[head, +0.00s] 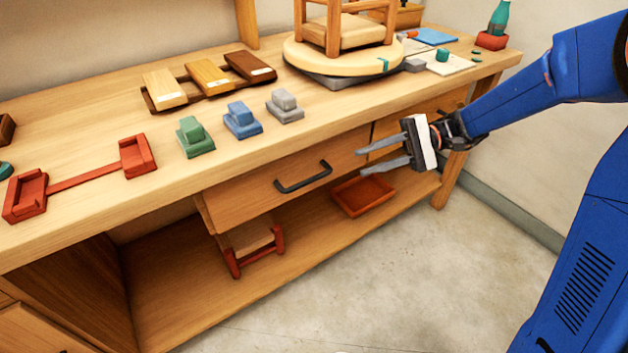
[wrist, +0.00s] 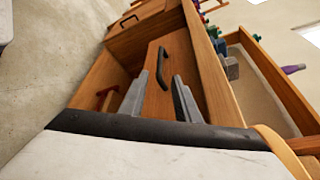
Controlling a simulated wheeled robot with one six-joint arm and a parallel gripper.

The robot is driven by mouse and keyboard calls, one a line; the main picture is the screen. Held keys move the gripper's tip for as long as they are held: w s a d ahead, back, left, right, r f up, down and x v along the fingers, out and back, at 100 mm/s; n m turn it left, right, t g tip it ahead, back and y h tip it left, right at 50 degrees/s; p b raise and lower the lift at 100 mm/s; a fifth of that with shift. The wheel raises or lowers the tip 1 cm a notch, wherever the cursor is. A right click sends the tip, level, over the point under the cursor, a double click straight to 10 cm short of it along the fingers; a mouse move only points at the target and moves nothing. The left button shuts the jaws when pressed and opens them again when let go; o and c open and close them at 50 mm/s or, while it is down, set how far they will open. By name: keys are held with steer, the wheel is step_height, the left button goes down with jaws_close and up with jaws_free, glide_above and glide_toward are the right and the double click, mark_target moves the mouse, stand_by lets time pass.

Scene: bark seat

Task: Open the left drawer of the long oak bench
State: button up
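The long oak bench (head: 90,225) fills the left and middle of the head view. Under its top is a drawer front (head: 235,197) with a dark bar handle (head: 303,178); its left edge shows, and I cannot tell whether it stands slightly out. A second front (head: 415,118) lies to its right, partly behind my gripper. My gripper (head: 360,162) is open and empty, right of the handle and apart from it. In the wrist view the open fingers (wrist: 160,76) point toward the drawer front, with the handle (wrist: 181,95) near the right finger.
Another drawer front (head: 40,335) shows at the lower left. A red tray (head: 363,195) and a small red-ended rack (head: 255,252) sit on the lower shelf. The top holds colored blocks (head: 240,121), wood samples (head: 208,76) and a stool on a round turntable (head: 345,60). The floor in front is clear.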

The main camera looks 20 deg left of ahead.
mark_target(318, 178)
steer(key=x, duration=1.5)
steer(key=shift+s+f, duration=0.1)
jaws_close()
